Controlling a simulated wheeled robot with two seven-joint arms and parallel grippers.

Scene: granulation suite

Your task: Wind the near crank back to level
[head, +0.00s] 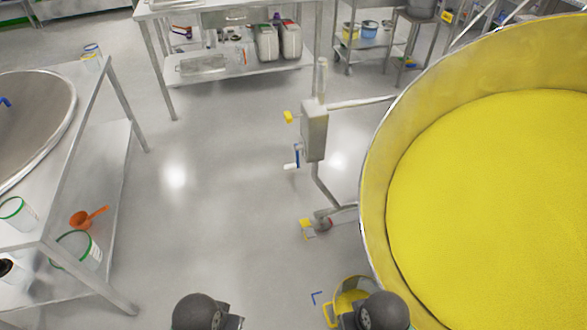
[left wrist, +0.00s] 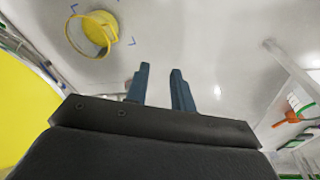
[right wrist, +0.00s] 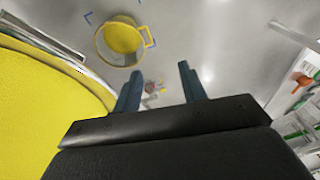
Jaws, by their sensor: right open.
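The big steel bowl (head: 370,170) fills the right of the head view and holds yellow powder. To its left a grey gearbox (head: 314,130) stands on a post. A small crank with a blue arm (head: 297,155) and a white handle (head: 290,166) sticks out of its left side; its exact angle is hard to tell. My left gripper (left wrist: 160,70) is open and empty in the left wrist view. My right gripper (right wrist: 160,72) is open and empty in the right wrist view. Both are apart from the crank, and their fingers are hidden in the head view.
A yellow bucket (head: 350,303) stands on the floor by blue corner marks, near the bowl. A steel table (head: 60,215) with jars and an orange scoop (head: 85,218) is on the left. A bench (head: 225,68) stands behind. The floor between is clear.

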